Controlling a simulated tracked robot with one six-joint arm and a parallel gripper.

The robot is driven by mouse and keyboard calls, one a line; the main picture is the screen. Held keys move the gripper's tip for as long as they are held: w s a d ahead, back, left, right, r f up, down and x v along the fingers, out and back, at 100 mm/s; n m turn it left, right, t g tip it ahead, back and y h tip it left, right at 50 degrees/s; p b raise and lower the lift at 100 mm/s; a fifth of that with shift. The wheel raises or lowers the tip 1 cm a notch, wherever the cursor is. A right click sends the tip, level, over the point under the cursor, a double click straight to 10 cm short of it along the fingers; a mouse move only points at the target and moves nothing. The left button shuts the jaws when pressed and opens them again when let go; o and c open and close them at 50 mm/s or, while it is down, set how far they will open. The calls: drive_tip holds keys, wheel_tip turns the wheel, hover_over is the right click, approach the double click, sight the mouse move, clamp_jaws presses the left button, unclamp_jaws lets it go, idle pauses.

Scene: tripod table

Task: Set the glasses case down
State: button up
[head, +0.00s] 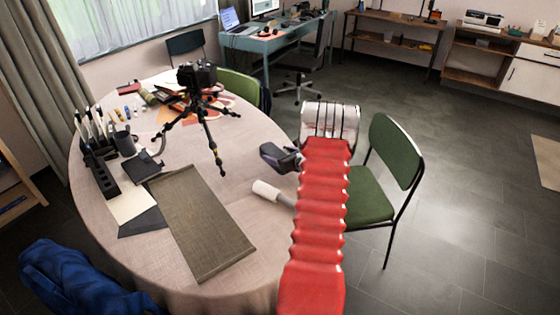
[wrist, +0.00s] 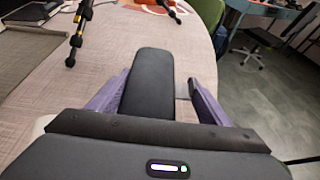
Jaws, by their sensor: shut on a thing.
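The glasses case (wrist: 150,85) is a dark, rounded oblong. In the wrist view it lies between the two purple fingers of my gripper (wrist: 158,95), pointing away from the camera. My gripper (head: 287,158) is shut on the case. In the head view the dark case (head: 272,153) shows at the right edge of the round table (head: 235,160), partly hidden by my gripper. It appears to be over the tabletop; I cannot tell how high. My red arm covers part of the area to the right.
A black tripod with a camera (head: 206,110) stands on the table beyond. A brown mat (head: 200,222) lies to the left, and a white cylinder (head: 266,190) shows nearer. A green chair (head: 385,170) stands close by on the right. The cloth between tripod and case is bare.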

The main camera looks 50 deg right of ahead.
drive_tip(key=shift+f, duration=1.75)
drive_tip(key=o, duration=1.2)
drive_tip(key=shift+f, duration=0.15)
drive_tip(key=v, duration=1.1)
drive_tip(key=shift+s+r, duration=0.2)
drive_tip(key=shift+s, duration=0.1)
drive_tip(key=shift+s+a, duration=0.15)
drive_tip(key=shift+s, duration=0.05)
drive_tip(key=shift+r, duration=0.1)
